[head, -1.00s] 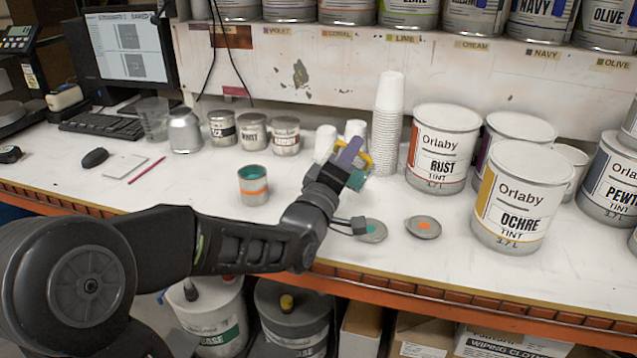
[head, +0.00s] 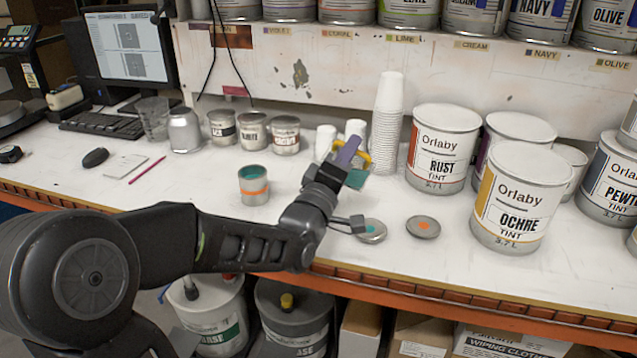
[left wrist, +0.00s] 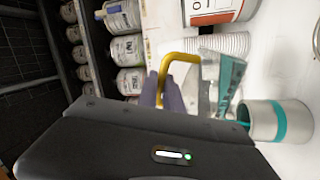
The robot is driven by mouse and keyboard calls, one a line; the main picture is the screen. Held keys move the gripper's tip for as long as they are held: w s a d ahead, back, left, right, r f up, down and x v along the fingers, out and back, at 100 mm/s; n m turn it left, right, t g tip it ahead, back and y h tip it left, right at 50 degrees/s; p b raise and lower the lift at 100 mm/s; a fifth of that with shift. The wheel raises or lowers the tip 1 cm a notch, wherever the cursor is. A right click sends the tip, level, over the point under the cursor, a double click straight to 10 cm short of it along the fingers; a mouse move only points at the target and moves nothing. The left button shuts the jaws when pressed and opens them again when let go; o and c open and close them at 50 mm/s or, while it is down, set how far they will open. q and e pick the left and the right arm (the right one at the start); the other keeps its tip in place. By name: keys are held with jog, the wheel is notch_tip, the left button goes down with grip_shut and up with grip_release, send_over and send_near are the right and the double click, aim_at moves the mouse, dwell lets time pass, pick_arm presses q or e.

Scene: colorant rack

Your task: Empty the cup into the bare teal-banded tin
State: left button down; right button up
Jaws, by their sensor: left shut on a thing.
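My left gripper (head: 347,152) is shut on a cup with a yellow handle (head: 366,162). In the left wrist view the purple fingers (left wrist: 163,94) grip that handle, and the clear cup (left wrist: 208,82) shows teal in it. The teal-banded tin (left wrist: 277,122) is close beside the cup in that view, with some teal at its mouth. I cannot tell whether that teal is a stream or lies inside. An orange-banded tin (head: 254,193) with teal inside stands to the left. My right gripper is out of view.
A lid with a teal dot (head: 371,231) and a lid with an orange dot (head: 423,227) lie near the front. A stack of white cups (head: 388,125) stands behind my gripper. Large Rust (head: 441,150) and Ochre (head: 520,205) tins stand at right.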

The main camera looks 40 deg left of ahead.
aim_at(336, 145)
pick_arm(q)
jog(key=shift+a+r, duration=0.15)
dwell(0.7)
jog(key=shift+s+a+f+n+y+b, duration=0.1)
jog(key=shift+a+f+n+y+b, duration=0.1)
jog(key=shift+a+n+b, duration=0.3)
jog(key=shift+s+a+f+n+y+b, duration=0.1)
jog(key=shift+a+n+y+b, duration=0.15)
jog(key=shift+n+b, duration=0.35)
dwell(2.5)
jog(key=shift+s+a+r+n+y, duration=0.15)
jog(key=shift+a+r+n+y, duration=0.3)
jog(key=shift+n, duration=0.45)
dwell(1.1)
jog(key=d+m, duration=0.1)
jog(key=m, duration=0.1)
jog(key=d+f+m+h, duration=0.1)
jog(key=m, duration=0.1)
jog(key=w+d+f+m+b, duration=0.1)
jog(key=d+m, duration=0.1)
jog(key=shift+w+h, duration=0.1)
jog(key=shift+h, duration=0.3)
jog(key=shift+r, duration=0.25)
jog(key=shift+d+f+m, duration=0.1)
jog(key=shift+d+m, duration=0.05)
jog(key=shift+m, duration=0.15)
